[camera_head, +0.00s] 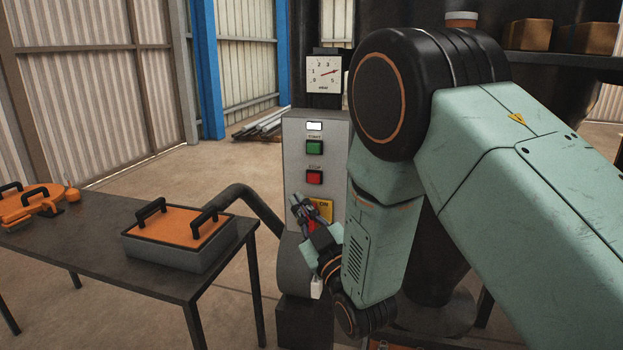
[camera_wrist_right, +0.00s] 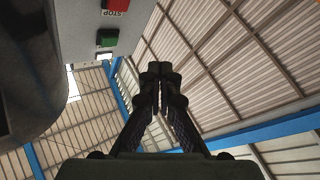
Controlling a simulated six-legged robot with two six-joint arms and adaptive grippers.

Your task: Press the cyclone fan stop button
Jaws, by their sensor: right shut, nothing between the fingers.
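The red stop button (camera_head: 314,177), under a "STOP" label, sits on the front of a grey control panel (camera_head: 298,128). A green start button (camera_head: 314,147) is above it. My right gripper (camera_head: 302,203) is shut and empty, just below the stop button in the head view. It partly covers a yellow plate (camera_head: 326,207) with a red part on it. In the right wrist view the shut fingers (camera_wrist_right: 158,72) point up the frame. The stop button (camera_wrist_right: 117,5) is cut by the top edge there, left of and apart from the fingertips. My left gripper is not in view.
A dark table (camera_head: 158,270) on the left holds a grey case with an orange lid (camera_head: 180,226) and other orange items. A dial gauge (camera_head: 323,74) stands above the panel. A dark duct (camera_head: 240,196) runs beside the panel. My right arm hides much of the right side.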

